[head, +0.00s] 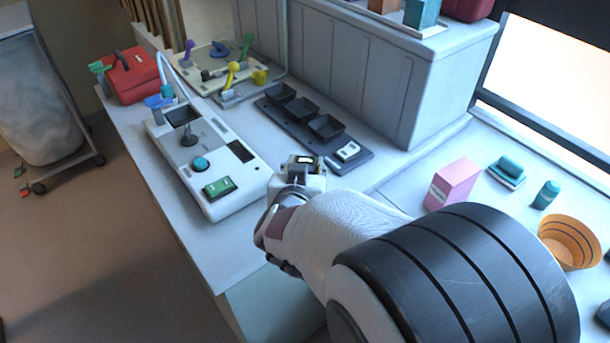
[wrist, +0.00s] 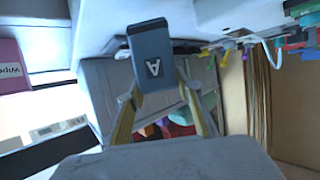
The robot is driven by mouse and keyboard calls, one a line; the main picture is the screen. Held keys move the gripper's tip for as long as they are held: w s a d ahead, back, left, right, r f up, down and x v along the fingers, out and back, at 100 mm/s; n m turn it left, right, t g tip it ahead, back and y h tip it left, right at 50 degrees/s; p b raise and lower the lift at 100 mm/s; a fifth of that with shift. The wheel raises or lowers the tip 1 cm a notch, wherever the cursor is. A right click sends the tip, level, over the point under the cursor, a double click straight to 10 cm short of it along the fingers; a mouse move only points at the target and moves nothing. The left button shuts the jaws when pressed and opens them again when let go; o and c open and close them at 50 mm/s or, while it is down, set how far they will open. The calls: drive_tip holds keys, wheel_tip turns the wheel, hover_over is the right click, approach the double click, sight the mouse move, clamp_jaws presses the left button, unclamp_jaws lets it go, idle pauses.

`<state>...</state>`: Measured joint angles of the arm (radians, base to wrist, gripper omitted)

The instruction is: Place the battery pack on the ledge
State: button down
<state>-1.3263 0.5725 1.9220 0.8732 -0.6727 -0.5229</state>
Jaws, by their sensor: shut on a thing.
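The battery pack (wrist: 150,45) is a dark grey block marked with a letter A. In the wrist view it sits between the two fingers of my gripper (wrist: 163,92), which is shut on it. In the head view my gripper (head: 298,172) is over the front of the counter, right of the white control box; I cannot clearly make out the pack there. The ledge (head: 455,42) is the raised light top above a panelled grey wall, up and to the right of my gripper. Its panelled front shows behind the pack in the wrist view (wrist: 105,82).
A black tray with square wells (head: 362,160) lies below the ledge wall. The white control box (head: 225,190) stands left of my gripper. A pink box (head: 453,184), teal items and an orange bowl (head: 569,243) are at right. Several items stand on the ledge's back part.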

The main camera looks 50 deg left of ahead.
drive_tip(key=shift+f, duration=1.7)
drive_tip(key=shift+f, duration=0.15)
drive_tip(key=c, duration=1.4)
unclamp_jaws()
drive_tip(key=shift+v, duration=6.1)
drive_tip(key=shift+w, duration=0.15)
